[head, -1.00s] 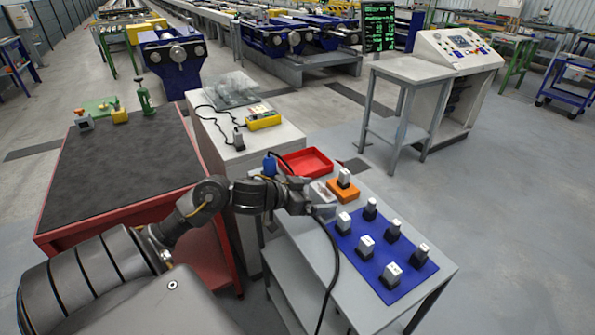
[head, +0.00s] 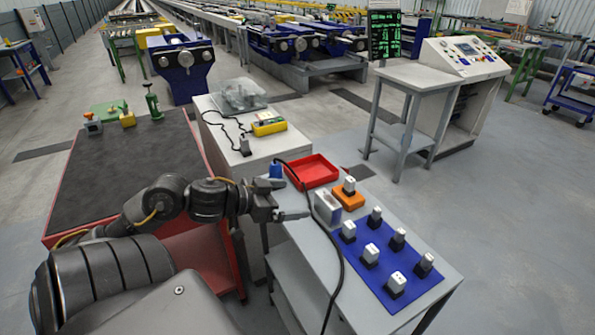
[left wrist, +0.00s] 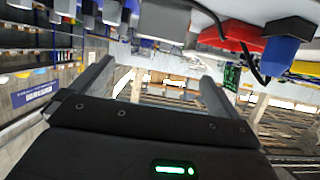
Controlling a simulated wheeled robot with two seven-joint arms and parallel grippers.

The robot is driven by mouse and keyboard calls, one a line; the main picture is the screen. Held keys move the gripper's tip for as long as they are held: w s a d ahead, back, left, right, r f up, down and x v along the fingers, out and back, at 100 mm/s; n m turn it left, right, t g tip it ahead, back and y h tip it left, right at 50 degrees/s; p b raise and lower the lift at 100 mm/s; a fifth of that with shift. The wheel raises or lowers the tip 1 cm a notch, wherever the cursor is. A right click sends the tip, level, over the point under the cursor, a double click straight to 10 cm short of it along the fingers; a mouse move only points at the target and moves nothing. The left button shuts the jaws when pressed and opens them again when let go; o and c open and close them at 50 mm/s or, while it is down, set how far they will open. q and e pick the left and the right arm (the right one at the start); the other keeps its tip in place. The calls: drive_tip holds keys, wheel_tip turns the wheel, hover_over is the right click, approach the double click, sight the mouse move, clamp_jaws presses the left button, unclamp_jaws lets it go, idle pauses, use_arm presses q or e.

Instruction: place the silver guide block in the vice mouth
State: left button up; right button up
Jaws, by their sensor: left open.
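A silver block (head: 327,208), which looks like the guide block, stands upright on the grey table (head: 312,246), beside the blue mat. My left gripper (head: 291,202) is open and empty just to its left, its fingers pointing toward it with a gap. In the left wrist view the two fingers (left wrist: 152,82) are spread apart with nothing between them, and a pale grey block (left wrist: 164,20) shows beyond the tips. Green fixtures (head: 152,104) stand on the dark-topped red bench; I cannot tell whether one is the vice. My right gripper is not in view.
Several grey-topped pieces with black bases stand on the blue mat (head: 388,258). An orange holder (head: 349,200) carries another. A red tray (head: 312,170) lies behind. A black cable (head: 337,262) hangs across the table near the block. The floor at the right is open.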

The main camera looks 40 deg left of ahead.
use_arm(q)
drive_tip(key=w+d+r+m+t+h+p, duration=0.1)
drive_tip(key=w+d+r+h, duration=0.1)
drive_tip(key=w+d+r, duration=0.45)
drive_tip(key=w+d+r+m+t+h+p, duration=0.1)
drive_tip(key=w+d+r+m+h, duration=0.15)
drive_tip(key=r, duration=0.65)
drive_tip(key=w+d+r+m+g+h+p, duration=0.1)
drive_tip(key=w+d+r+m+g, duration=0.15)
drive_tip(key=d+m, duration=0.4)
drive_tip(key=w+d+r+m+g+h+p, duration=0.1)
drive_tip(key=w+d+r+m+g+p, duration=0.1)
drive_tip(key=w+d+m+g, duration=0.45)
drive_tip(key=m+g+y+p, duration=0.1)
drive_tip(key=m+g+y, duration=0.5)
drive_tip(key=m+y, duration=0.95)
hover_over(328, 198)
wheel_tip(328, 198, down, 15)
drive_tip(key=m+h, duration=0.4)
drive_tip(key=h, duration=0.1)
wheel_tip(328, 198, down, 6)
drive_tip(key=shift+a+r, duration=0.1)
drive_tip(key=shift+r, duration=0.1)
drive_tip(key=shift+f+p, duration=0.4)
wheel_tip(328, 198, down, 4)
drive_tip(key=shift+r+p, duration=0.25)
drive_tip(key=shift+p, duration=0.5)
drive_tip(key=shift+f, duration=0.45)
